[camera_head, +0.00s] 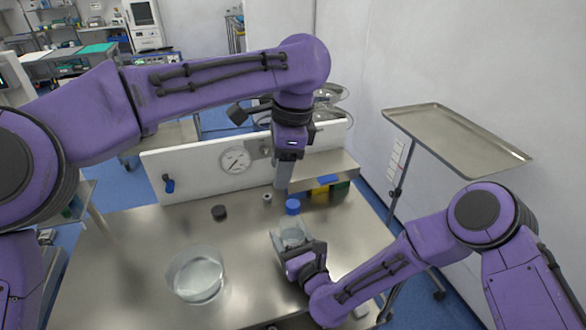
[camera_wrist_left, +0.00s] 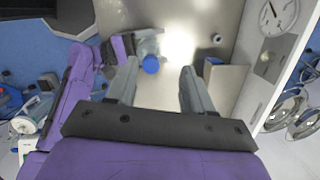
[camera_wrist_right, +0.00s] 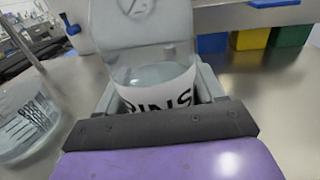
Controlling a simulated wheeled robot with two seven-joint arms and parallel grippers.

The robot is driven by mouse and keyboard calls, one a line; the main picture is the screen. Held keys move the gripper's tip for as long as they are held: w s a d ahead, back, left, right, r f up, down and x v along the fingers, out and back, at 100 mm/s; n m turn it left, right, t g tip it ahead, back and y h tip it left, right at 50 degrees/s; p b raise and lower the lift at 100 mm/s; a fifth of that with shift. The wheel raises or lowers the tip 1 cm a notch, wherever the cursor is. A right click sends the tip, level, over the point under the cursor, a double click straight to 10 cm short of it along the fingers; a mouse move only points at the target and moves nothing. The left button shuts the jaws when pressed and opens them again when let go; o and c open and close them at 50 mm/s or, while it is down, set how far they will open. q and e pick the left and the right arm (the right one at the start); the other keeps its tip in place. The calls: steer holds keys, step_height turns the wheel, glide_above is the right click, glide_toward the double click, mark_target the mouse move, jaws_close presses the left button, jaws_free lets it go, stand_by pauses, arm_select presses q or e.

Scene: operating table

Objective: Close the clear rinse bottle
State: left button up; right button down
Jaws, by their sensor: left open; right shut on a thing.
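The clear rinse bottle (camera_head: 292,236) stands on the metal table, with part of its label showing in the right wrist view (camera_wrist_right: 155,95). My right gripper (camera_head: 290,243) is shut around its body. My left gripper (camera_head: 282,180) is open and empty, pointing down above the table near the back panel.
A dark cap (camera_head: 219,212) and a small grey piece (camera_head: 267,198) lie to the left of the blue cap. A wide glass dish (camera_head: 196,275) stands at the front left. Yellow and green bins (camera_head: 330,191) sit under the back shelf. An empty tray stand (camera_head: 455,135) is at the right.

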mark_target(293, 203)
arm_select(q)
steer(key=n, duration=0.4)
steer(key=f+n, duration=0.1)
steer(key=n, duration=0.2)
steer(key=shift+w+d+h, duration=0.1)
steer(key=shift+d+h, duration=0.3)
steer(key=n, duration=0.2)
steer(key=d+n+h, duration=0.1)
steer(key=n, duration=0.2)
steer(key=shift+d+n+g, duration=0.15)
steer(key=shift+n+g, duration=0.15)
steer(key=n, duration=0.3)
steer(key=shift+d, duration=0.15)
steer(key=shift+f, duration=0.1)
steer(key=shift+f, duration=4)
